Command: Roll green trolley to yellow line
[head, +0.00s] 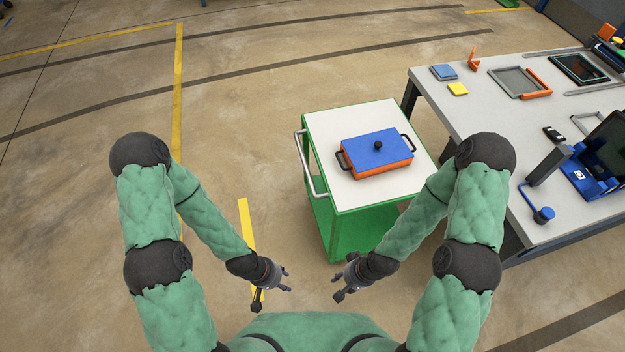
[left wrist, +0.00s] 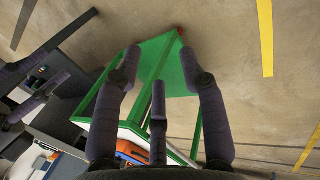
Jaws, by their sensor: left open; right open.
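The green trolley (head: 348,232) with a white top stands right of centre in the head view, beside the workbench. A silver handle (head: 308,165) runs along its left side. A blue and orange box (head: 378,152) with dark handles sits on its top. Yellow floor lines show left of the trolley, a long one (head: 177,95) and a short one (head: 246,222). My left gripper (head: 272,295) is open and empty, left of the trolley's near end. My right gripper (head: 345,285) is open and empty, just in front of it. The left wrist view shows the trolley (left wrist: 150,75) beyond the open fingers.
A grey workbench (head: 440,105) with trays, tools and a blue device (head: 590,170) stands close on the trolley's right. The floor (head: 240,110) to the left and behind the trolley is clear.

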